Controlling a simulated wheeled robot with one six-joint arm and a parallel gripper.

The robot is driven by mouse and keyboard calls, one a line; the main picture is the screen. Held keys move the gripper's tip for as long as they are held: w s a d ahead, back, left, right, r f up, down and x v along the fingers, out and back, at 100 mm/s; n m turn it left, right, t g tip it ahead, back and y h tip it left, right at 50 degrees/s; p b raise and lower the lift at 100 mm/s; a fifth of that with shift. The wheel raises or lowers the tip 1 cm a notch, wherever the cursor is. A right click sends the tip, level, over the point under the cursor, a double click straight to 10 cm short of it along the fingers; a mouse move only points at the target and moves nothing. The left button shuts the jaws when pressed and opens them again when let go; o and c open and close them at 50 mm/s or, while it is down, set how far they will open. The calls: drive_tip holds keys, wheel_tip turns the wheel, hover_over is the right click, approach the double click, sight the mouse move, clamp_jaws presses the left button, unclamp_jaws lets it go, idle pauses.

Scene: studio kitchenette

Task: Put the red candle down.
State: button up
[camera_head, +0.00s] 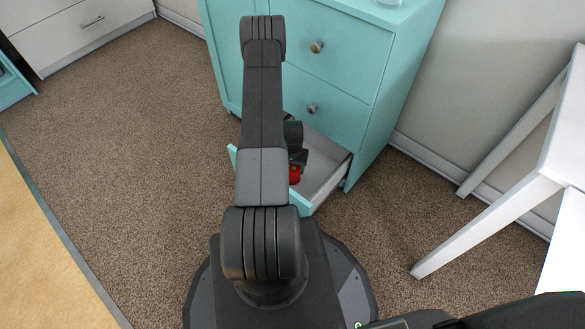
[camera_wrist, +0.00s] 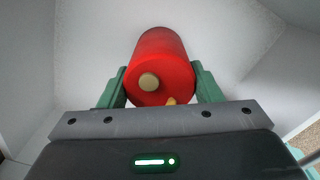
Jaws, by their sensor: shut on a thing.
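The red candle (camera_wrist: 161,62) is held between the two green fingers of my gripper (camera_wrist: 163,88) in the wrist view. My gripper is shut on it, with a finger on each side. Pale grey-white drawer surfaces surround the candle in that view; I cannot tell whether it touches the drawer floor. In the head view a small part of the red candle (camera_head: 294,174) shows beside my arm, over the open bottom drawer (camera_head: 325,175) of the teal cabinet. My arm hides most of the gripper and the left part of the drawer there.
The teal cabinet (camera_head: 345,50) has closed upper drawers with round knobs. A white table (camera_head: 565,150) with slanted legs stands at the right. A white drawer unit (camera_head: 85,35) is at the back left. Brown carpet (camera_head: 130,160) is clear to the left of my arm.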

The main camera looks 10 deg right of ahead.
drive_tip(key=shift+f, duration=0.15)
drive_tip(key=o, duration=1.1)
wheel_tip(320, 180, up, 12)
drive_tip(key=p, duration=0.3)
drive_tip(key=shift+r+p, duration=0.25)
drive_tip(key=shift+p, duration=0.1)
